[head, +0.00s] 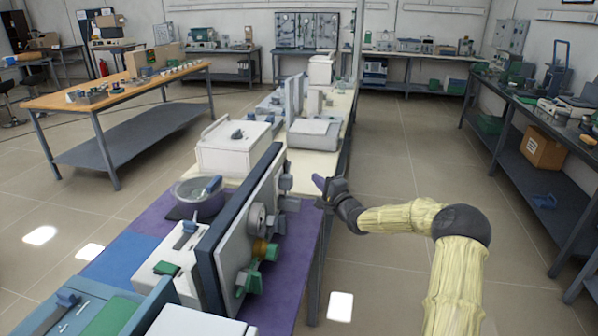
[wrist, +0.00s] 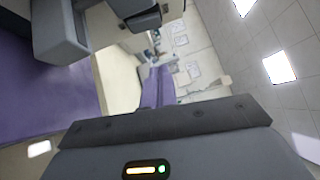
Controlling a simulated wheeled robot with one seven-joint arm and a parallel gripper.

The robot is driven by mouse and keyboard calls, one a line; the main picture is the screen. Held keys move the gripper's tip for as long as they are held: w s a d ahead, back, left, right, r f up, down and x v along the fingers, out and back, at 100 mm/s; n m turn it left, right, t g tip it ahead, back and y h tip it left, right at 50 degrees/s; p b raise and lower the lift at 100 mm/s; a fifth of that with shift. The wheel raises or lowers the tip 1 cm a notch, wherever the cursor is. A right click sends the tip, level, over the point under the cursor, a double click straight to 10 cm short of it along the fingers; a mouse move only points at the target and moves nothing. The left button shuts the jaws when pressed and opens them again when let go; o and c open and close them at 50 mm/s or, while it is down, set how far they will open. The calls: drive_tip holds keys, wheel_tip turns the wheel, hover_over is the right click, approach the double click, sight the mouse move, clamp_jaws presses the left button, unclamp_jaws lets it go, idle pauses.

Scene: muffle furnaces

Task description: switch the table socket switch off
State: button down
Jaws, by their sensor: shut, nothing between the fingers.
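Similar grey parts (wrist: 60,30) show at the upper left of the wrist view. I cannot tell which fitting is the table socket switch, or its position.
The bench has a purple top (head: 302,245) near the panel. A white box (head: 232,148) and a round grey pot (head: 197,200) stand behind it. Open floor (head: 395,165) lies to the right, up to another bench (head: 540,140) with equipment. A wooden-topped table (head: 115,97) stands at the left.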

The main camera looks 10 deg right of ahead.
sight(288, 170)
drive_tip(key=w+a, duration=0.5)
drive_tip(key=shift+w+a+r, duration=0.3)
drive_tip(key=shift+a+r, duration=0.05)
drive_tip(key=shift+r, duration=0.1)
drive_tip(key=shift+d+p, duration=0.1)
drive_tip(key=shift+p, duration=0.2)
